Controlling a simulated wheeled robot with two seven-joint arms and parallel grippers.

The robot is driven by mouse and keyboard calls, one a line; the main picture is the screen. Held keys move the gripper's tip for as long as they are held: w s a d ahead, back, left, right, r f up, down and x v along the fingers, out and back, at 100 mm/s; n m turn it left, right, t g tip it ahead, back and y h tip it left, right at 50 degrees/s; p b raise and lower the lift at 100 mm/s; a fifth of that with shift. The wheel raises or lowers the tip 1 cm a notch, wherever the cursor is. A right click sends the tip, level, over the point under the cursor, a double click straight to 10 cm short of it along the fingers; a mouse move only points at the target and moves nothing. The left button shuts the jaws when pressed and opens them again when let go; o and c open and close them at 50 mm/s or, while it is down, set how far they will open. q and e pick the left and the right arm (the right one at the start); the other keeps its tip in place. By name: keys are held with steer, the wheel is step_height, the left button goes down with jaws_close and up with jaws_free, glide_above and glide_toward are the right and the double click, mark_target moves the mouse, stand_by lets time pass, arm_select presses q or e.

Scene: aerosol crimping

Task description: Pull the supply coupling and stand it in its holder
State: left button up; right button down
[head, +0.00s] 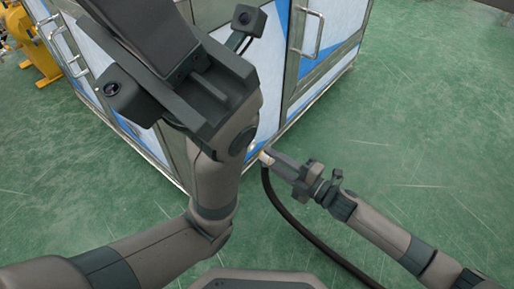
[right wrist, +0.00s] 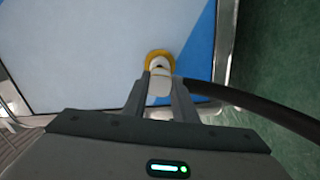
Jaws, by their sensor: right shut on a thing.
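The supply coupling (right wrist: 159,88) is a pale, whitish piece between the two fingers of my right gripper (right wrist: 160,97) in the right wrist view. Its far end meets a yellow ring (right wrist: 160,55) on the light-blue cabinet panel; I cannot tell whether it is seated there. A black hose (right wrist: 235,95) runs off from it to the right. I cannot make out the holder.
The blue-and-white cabinet (head: 340,22) with metal frame and handles stands ahead. The hose (head: 290,222) hangs down and curves across the green floor (head: 430,130). Yellow equipment (head: 38,60) stands at the far left. The floor at the right is free.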

steer(key=shift+v, duration=1)
steer(key=shift+r+p, duration=0.1)
steer(key=shift+p, duration=0.25)
